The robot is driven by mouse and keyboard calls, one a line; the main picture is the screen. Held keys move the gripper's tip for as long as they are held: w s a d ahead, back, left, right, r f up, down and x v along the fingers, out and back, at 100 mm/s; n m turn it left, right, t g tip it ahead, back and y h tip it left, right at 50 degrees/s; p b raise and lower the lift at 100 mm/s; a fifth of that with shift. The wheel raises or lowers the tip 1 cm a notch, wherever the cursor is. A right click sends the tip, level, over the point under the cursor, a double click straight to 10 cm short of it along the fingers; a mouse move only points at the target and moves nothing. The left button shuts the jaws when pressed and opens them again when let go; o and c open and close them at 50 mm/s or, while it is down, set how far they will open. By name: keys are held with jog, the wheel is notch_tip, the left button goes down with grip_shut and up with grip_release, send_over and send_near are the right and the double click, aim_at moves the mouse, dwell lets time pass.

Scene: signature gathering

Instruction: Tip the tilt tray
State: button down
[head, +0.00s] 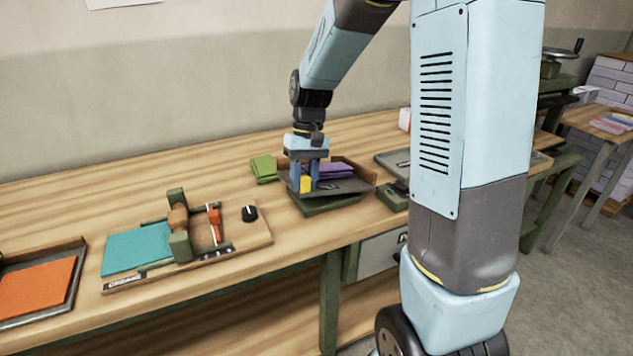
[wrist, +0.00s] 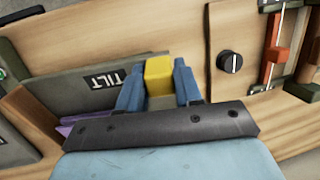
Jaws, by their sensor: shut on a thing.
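The tilt tray (head: 345,186) is a dark grey-green tray on a low green base at the middle of the bench. It sits tilted, and purple folded sheets (head: 328,171) lie in it toward the back. In the wrist view its plate (wrist: 65,95) bears a TILT label. My gripper (head: 305,184) is at the tray's left front edge, pointing down. Its blue fingers are shut on a yellow tab (wrist: 159,76), which shows between them in both views. Part of the tray is hidden behind my gripper.
A green folded stack (head: 264,169) lies just left of the tray. A creasing fixture (head: 190,240) with a teal sheet, a red lever and a black knob (head: 249,213) stands farther left. An orange sheet in a tray (head: 38,287) is at far left.

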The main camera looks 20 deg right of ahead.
jog(key=shift+w+r, duration=0.15)
jog(key=shift+r, duration=0.05)
jog(key=c, duration=0.8)
grip_release()
jog(key=shift+c, duration=0.2)
jog(key=shift+d, duration=0.1)
jog(key=v, duration=1.3)
jog(key=shift+w+d+r, duration=0.25)
jog(key=shift+s+r, duration=0.1)
jog(key=s+d+r+m+t, duration=0.1)
jog(key=s+t, duration=0.3)
jog(key=s, duration=0.7)
jog(key=s+d+r+t+h, duration=0.1)
jog(key=s+d+t, duration=0.2)
jog(key=s, duration=0.9)
jog(key=shift+d+m+t+h, duration=0.3)
jog(key=shift+d+m+t, duration=0.1)
jog(key=shift+d, duration=0.2)
